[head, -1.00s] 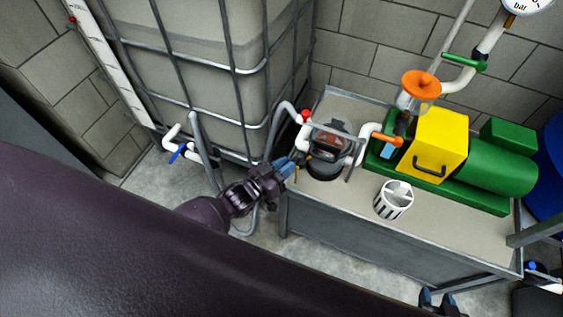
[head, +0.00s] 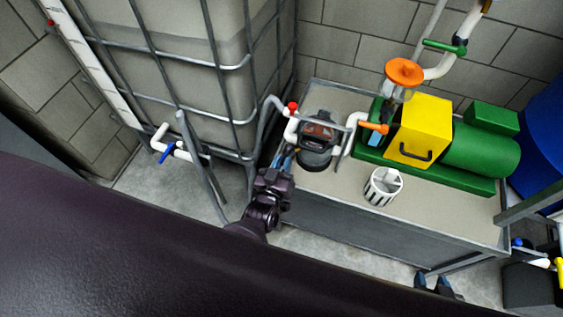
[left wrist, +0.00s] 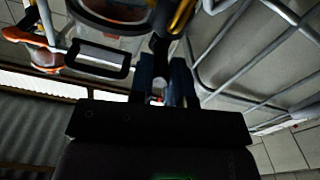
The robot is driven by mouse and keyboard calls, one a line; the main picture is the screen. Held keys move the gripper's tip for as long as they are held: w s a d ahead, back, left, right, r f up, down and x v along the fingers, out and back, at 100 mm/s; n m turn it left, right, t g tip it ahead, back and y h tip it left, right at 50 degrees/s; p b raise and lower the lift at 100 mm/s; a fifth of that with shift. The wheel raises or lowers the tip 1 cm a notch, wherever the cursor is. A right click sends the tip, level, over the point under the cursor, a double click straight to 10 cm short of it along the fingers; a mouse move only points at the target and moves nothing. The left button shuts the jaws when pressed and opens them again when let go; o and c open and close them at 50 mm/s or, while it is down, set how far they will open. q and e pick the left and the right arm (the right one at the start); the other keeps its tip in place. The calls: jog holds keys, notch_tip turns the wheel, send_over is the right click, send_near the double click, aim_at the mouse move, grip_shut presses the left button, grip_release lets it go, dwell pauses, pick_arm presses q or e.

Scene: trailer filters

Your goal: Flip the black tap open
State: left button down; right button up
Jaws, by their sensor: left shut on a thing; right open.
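My left gripper (head: 284,158) is at the left side of the black-based filter unit (head: 318,140), at the bench's left edge, pointing up in the head view. In the left wrist view its blue fingers (left wrist: 163,82) are shut on a dark, slim part that looks like the black tap (left wrist: 159,46). In the head view the tap is hidden behind the gripper or too small to make out. My right gripper (head: 434,284) is open and empty, low in the head view, in front of the bench.
A caged tank (head: 185,85) stands left of the bench (head: 420,210). A blue-handled valve (head: 167,153) and grey hoses are near its foot. A red-knobbed pipe (head: 292,107) rises beside the filter. A striped cup (head: 383,187) and a yellow-green pump (head: 420,130) stand on the bench.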

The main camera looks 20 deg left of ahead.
pick_arm(q)
jog(key=c, duration=1.1)
grip_release()
jog(key=s+p, duration=0.1)
jog(key=s, duration=0.9)
jog(key=shift+s+a, duration=0.1)
jog(key=shift+s, duration=0.25)
